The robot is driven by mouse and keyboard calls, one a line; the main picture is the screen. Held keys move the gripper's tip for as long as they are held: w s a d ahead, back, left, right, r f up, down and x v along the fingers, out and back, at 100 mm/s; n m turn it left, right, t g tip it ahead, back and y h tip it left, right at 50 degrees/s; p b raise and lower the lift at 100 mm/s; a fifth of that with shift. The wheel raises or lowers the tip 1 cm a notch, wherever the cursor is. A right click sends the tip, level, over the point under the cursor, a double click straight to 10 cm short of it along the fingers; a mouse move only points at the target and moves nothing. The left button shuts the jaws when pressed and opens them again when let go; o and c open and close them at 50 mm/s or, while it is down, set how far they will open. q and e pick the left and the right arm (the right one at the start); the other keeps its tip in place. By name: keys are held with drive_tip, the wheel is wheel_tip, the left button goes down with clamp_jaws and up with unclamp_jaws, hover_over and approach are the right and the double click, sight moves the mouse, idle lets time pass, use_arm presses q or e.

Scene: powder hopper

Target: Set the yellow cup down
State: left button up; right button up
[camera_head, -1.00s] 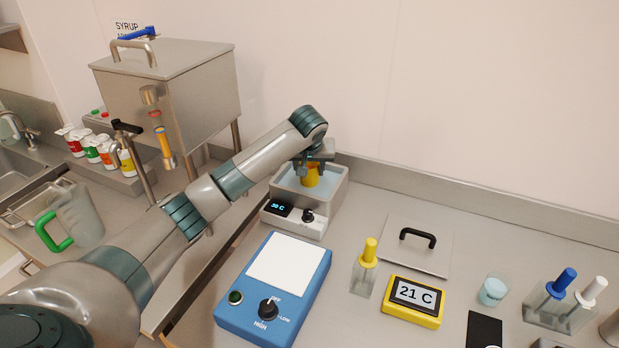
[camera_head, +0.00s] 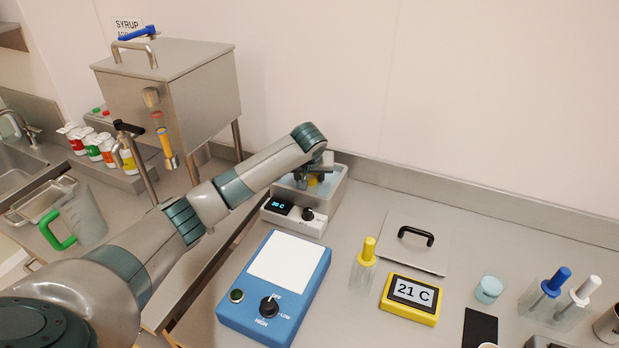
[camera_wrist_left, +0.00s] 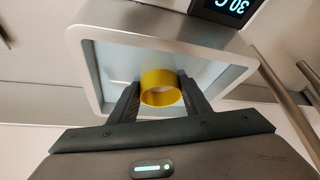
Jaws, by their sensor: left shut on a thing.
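The yellow cup (camera_wrist_left: 160,88) is between the fingers of my left gripper (camera_wrist_left: 160,98) in the left wrist view, and the gripper is shut on it. In the head view only a small part of the cup (camera_head: 312,181) shows below my left gripper (camera_head: 313,174). The cup is inside the outline of the open water bath (camera_head: 338,190), which reads 30 C. The arm and gripper hide most of the cup, and I cannot tell whether its base touches the bottom of the bath. My right gripper is not in view.
A blue hotplate (camera_head: 245,312) stands in front of the bath. A steel hopper (camera_head: 205,95) stands at the left.

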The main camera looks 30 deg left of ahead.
use_arm(q)
drive_tip(key=o, duration=1.1)
drive_tip(key=shift+f, duration=0.1)
drive_tip(key=shift+s+d+r, duration=0.1)
drive_tip(key=shift+s+r, duration=0.05)
drive_tip(key=shift+r, duration=0.3)
drive_tip(key=b+v, duration=0.3)
drive_tip(key=v, duration=0.8)
drive_tip(key=shift+r, duration=0.15)
